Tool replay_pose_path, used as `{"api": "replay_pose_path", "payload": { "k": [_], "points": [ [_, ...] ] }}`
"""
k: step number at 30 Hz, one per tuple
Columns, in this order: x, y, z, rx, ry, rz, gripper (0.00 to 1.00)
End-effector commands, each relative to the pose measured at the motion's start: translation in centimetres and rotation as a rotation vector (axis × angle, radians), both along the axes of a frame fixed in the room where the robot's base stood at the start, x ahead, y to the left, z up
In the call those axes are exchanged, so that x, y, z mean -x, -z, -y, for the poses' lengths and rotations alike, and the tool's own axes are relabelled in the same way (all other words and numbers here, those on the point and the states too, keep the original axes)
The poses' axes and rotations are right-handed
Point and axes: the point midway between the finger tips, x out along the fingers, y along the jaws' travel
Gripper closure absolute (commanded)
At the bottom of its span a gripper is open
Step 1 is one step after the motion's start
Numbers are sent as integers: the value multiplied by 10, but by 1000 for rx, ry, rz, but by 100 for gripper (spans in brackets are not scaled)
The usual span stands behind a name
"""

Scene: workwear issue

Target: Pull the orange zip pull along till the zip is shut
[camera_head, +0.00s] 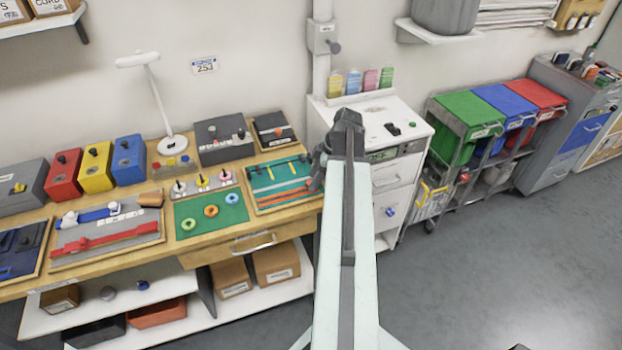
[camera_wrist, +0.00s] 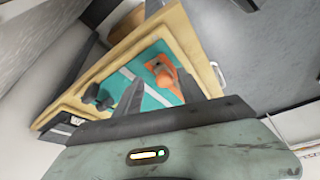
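The orange zip pull (camera_wrist: 162,72) stands up from a teal panel (camera_wrist: 150,97) with a pale stripe, in the wrist view. In the head view the teal panel (camera_head: 270,176) lies in a wooden frame at the right end of the bench, with orange strips along its near side. In the head view my arm and gripper (camera_head: 317,178) hide the panel's right edge, and I cannot make out the pull.
A green mat with rings (camera_head: 212,213) and a grey board with a red strip (camera_head: 110,232) lie to the left on the bench (camera_head: 217,257). A dark box (camera_head: 224,141) stands behind. A white cabinet (camera_head: 393,174) stands close on the right. The floor (camera_head: 480,270) is clear.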

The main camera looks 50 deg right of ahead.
Motion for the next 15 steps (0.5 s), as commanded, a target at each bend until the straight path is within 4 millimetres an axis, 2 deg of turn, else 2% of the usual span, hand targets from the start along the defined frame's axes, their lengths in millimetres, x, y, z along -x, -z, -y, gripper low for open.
{"api": "replay_pose_path", "payload": {
  "k": [8,11,15],
  "points": [
    [-1,-1,-4,-4,-6,0,53],
    [0,-8,-3,-4,-6,0,53],
    [4,-28,1,-5,-7,0,53]
  ]
}}
